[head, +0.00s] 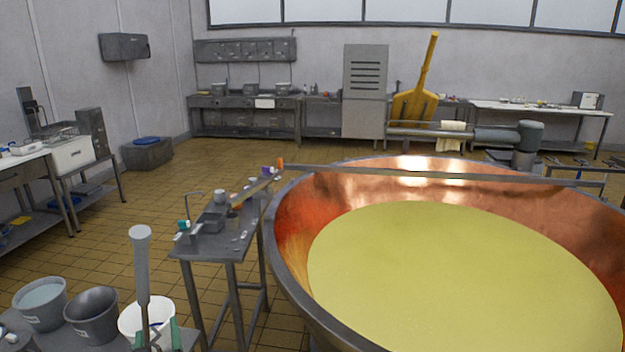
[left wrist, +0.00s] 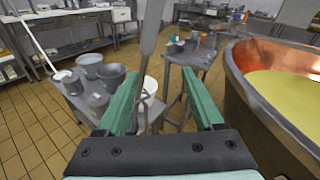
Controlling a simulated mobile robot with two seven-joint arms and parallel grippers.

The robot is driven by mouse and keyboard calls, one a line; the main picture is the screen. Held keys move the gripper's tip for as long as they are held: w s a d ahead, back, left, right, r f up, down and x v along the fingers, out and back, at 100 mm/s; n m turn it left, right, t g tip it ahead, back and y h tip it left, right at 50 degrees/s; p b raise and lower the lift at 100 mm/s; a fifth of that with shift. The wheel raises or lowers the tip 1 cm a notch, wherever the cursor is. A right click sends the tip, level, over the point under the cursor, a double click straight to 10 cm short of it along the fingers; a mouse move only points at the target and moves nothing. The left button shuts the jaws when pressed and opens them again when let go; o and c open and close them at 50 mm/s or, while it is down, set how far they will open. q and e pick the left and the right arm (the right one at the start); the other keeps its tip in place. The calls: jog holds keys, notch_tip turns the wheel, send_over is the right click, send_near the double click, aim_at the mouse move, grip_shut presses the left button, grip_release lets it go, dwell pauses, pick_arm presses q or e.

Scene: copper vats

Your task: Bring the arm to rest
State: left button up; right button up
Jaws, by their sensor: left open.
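My left gripper (head: 155,335) is low at the left of the head view. In the left wrist view its two green fingers (left wrist: 160,88) stand wide apart, with nothing clamped between them. A grey long-handled tool (head: 141,262) stands upright by the gripper. In the left wrist view the tool (left wrist: 151,35) shows between and beyond the fingers, close to the left one. I cannot tell what its lower end rests on. My right gripper is in neither view.
Grey buckets (head: 91,312) and a white bucket (head: 133,318) stand on a low surface near the gripper. A small metal table (head: 225,245) with several items lies beyond. The large copper vat (head: 290,270) of yellow liquid fills the right. Tiled floor (head: 100,240) is open at left.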

pick_arm(q)
jog(key=s+d+f+n+g+h, duration=0.2)
jog(key=s+d+f+n+h, duration=0.3)
jog(key=f, duration=0.4)
jog(key=s+d+f+n+g+h, duration=0.1)
jog(key=s+d+f+n+h, duration=0.1)
jog(key=s+d+f+n, duration=0.45)
jog(key=s+d+f+n+g+h, duration=0.2)
jog(key=s+f+n, duration=0.7)
jog(key=n, duration=0.5)
jog(key=shift+s+d+f+n+h, duration=0.15)
jog(key=shift+s+d+n+h, duration=0.2)
jog(key=shift+s+d+h, duration=0.65)
jog(key=shift+s+a, duration=0.15)
jog(key=shift+a, duration=0.05)
